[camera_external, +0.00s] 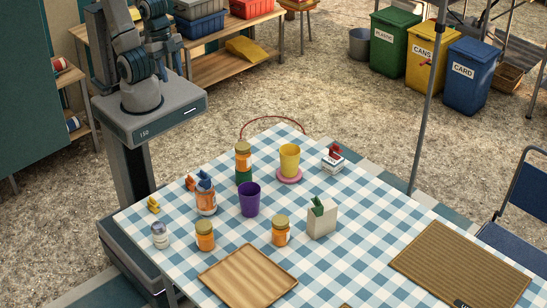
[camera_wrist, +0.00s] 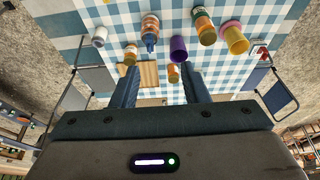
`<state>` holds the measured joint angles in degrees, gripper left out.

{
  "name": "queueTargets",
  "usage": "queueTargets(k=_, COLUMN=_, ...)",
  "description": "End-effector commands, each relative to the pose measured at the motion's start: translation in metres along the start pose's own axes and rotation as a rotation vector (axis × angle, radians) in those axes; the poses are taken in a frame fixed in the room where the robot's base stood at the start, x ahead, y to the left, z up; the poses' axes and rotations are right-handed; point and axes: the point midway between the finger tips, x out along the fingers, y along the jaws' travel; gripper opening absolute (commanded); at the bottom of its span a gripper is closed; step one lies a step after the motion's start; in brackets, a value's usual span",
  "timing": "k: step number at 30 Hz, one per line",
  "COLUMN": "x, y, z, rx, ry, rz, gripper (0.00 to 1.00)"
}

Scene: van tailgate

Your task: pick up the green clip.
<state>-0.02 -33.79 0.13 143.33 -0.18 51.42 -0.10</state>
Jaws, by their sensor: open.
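The green clip (camera_external: 317,206) sits at the top of a small beige box (camera_external: 321,222) on the checked table, right of the middle. I cannot make out the clip or its box in the wrist view; my right finger may cover them. My gripper (camera_wrist: 159,71) is open and empty, its two fingers spread apart. My arm is folded above its base at the upper left of the external view, well away from the clip.
A purple cup (camera_external: 249,199) and orange jars (camera_external: 281,231) (camera_external: 205,236) stand left of the box. A yellow cup (camera_external: 290,160) is behind it, with a red clip (camera_external: 335,152) on a white box. A wooden tray (camera_external: 248,277) lies in front. A brown mat (camera_external: 461,263) lies right.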

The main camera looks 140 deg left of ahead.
Motion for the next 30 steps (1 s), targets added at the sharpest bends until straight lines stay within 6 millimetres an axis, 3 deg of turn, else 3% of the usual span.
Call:
queueTargets(k=20, x=0.000, y=0.000, z=-0.004, rx=0.002, ry=0.000, rz=0.002, gripper=0.45)
queueTargets(k=25, x=0.003, y=-0.002, z=-0.037, rx=0.015, ry=-0.008, rz=0.026, gripper=0.45)
queueTargets(k=30, x=0.014, y=-0.009, z=-0.097, rx=0.047, ry=-0.011, rz=0.063, gripper=0.45)
